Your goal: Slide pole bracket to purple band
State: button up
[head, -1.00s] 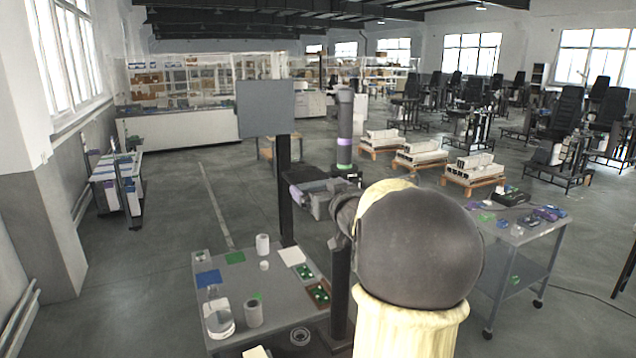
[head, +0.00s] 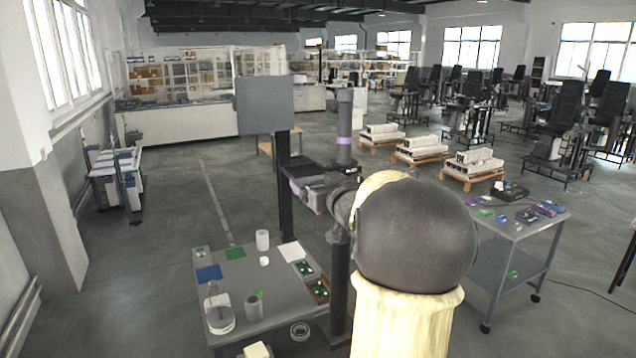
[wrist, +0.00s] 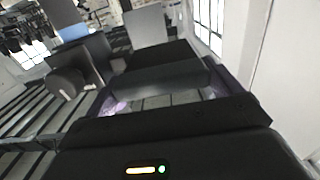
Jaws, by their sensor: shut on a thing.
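The upright grey pole (head: 344,112) carries a purple band (head: 344,141) in the head view. The dark pole bracket (head: 312,165) sits around the pole just below this band, with a short stretch of pole seeming to show between. My gripper (head: 300,187) is left of the pole and shut on the bracket's dark block, which shows between the fingers (wrist: 162,98) in the wrist view. There the bracket's block (wrist: 165,75) extends forward, with a round knob (wrist: 66,82) to its left. A bluish band (wrist: 73,32) shows above the collar.
A grey panel (head: 264,104) on a dark post (head: 283,180) stands left of the pole. A worktable (head: 270,285) with small parts is below my gripper. Another table (head: 520,228) stands to the right. Pallets with white parts (head: 420,148) lie behind.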

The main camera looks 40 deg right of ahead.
jog(key=shift+t, duration=0.3)
notch_tip(320, 180, up, 7)
jog(key=p, duration=0.4)
jog(key=shift+f, duration=0.3)
jog(key=o, duration=1.1)
jog(key=shift+f, duration=0.1)
jog(key=shift+s+a+f+b, duration=0.1)
jog(key=shift+s+f+b, duration=0.05)
jog(key=shift+s+b, duration=0.3)
jog(key=b+v, duration=0.5)
jog(key=v, duration=1.1)
jog(key=shift+s+r, duration=0.25)
jog(key=shift+r, duration=0.1)
